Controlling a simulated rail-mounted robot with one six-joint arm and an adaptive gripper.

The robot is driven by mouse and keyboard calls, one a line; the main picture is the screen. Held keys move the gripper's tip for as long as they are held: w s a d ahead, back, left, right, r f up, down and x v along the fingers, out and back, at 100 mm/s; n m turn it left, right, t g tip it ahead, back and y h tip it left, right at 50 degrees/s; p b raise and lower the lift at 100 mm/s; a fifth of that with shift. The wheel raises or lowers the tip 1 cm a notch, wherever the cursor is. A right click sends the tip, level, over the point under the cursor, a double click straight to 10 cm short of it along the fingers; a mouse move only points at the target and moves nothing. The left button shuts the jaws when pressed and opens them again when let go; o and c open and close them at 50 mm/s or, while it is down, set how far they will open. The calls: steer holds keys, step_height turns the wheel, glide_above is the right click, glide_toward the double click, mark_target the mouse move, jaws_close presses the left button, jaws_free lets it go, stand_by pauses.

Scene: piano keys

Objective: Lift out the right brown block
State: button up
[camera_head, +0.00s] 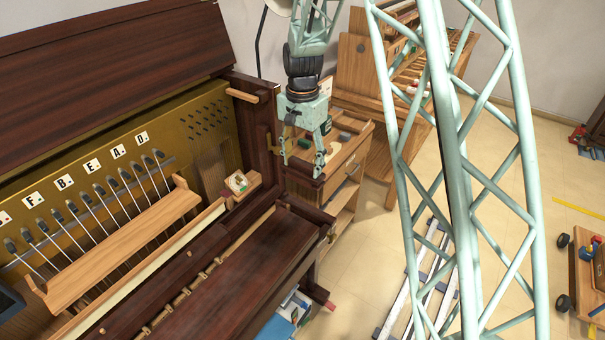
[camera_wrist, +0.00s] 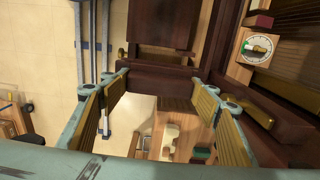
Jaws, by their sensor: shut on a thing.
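The right brown block (camera_head: 301,184) is a dark reddish-brown wooden piece at the right end of the piano. My gripper (camera_head: 302,162) is pale green and points down over it, with one finger on each side. In the wrist view the block (camera_wrist: 158,84) lies between the tips of my gripper (camera_wrist: 163,76), whose fingers have yellowish ribbed pads. My gripper is shut on the block. The block still sits at the piano's end, and I cannot tell any gap beneath it. Its lower part is hidden.
A dark piano post (camera_head: 254,125) stands just left of my gripper. A small wooden box with a white dial (camera_head: 238,183) sits nearby; the dial also shows in the wrist view (camera_wrist: 258,48). A wooden cabinet (camera_head: 345,165) stands close behind. Open floor (camera_head: 375,245) lies to the right.

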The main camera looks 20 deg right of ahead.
mark_target(303, 162)
steer(key=shift+r, duration=1.6)
steer(key=shift+f, duration=0.15)
